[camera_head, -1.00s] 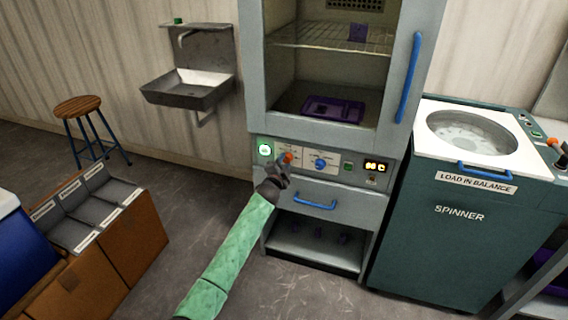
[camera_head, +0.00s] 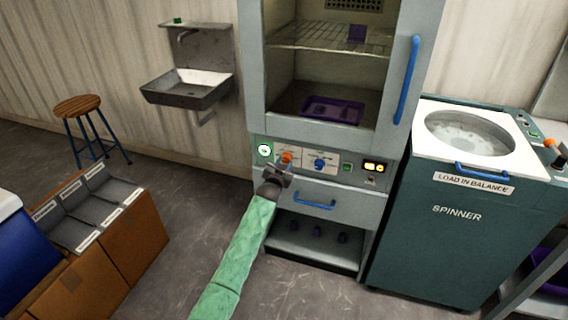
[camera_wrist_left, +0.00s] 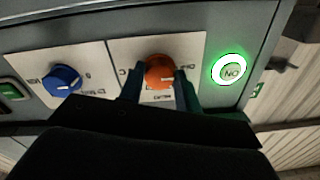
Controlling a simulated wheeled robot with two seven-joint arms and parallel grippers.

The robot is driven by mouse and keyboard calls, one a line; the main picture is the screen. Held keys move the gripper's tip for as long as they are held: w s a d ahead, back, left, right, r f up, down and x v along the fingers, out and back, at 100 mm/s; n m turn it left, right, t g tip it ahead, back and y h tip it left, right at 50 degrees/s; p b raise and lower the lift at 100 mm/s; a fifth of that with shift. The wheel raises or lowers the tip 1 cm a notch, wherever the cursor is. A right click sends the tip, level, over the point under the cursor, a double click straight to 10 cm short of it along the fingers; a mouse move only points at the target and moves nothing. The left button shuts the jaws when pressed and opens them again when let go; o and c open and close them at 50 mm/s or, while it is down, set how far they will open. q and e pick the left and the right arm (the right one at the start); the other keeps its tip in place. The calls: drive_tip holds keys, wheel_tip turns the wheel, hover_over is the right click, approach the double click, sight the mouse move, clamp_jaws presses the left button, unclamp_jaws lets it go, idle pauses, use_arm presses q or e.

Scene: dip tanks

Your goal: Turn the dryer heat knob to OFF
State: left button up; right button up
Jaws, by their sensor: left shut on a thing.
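The dryer cabinet (camera_head: 318,129) stands in the middle of the head view, with a control panel below its window. An orange knob (camera_head: 286,157) is on the left of the panel, on a white label plate whose words I cannot read. My left gripper (camera_head: 284,165) is at this knob, its arm rising from below. In the left wrist view, the orange knob (camera_wrist_left: 159,72) sits between the two dark fingers of my left gripper (camera_wrist_left: 158,84), which are shut on it. A white pointer mark shows on the knob. My right gripper is not in view.
A blue knob (camera_head: 320,163) is right of the orange one, with a green button (camera_head: 347,167) and a lit display (camera_head: 374,167) beyond. A lit green round indicator (camera_head: 265,150) is at the left. A blue drawer handle (camera_head: 314,202) lies below. The spinner (camera_head: 455,215) stands right.

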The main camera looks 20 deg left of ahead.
use_arm(q)
drive_tip(key=shift+f+n, duration=0.1)
drive_tip(key=shift+n, duration=0.3)
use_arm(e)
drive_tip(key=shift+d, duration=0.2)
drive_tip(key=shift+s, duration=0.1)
use_arm(q)
drive_tip(key=o, duration=1)
drive_tip(key=shift+c, duration=0.2)
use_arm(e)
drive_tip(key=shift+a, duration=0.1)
use_arm(q)
drive_tip(key=s+b, duration=0.1)
drive_tip(key=s, duration=0.6)
drive_tip(key=shift+s, duration=0.4)
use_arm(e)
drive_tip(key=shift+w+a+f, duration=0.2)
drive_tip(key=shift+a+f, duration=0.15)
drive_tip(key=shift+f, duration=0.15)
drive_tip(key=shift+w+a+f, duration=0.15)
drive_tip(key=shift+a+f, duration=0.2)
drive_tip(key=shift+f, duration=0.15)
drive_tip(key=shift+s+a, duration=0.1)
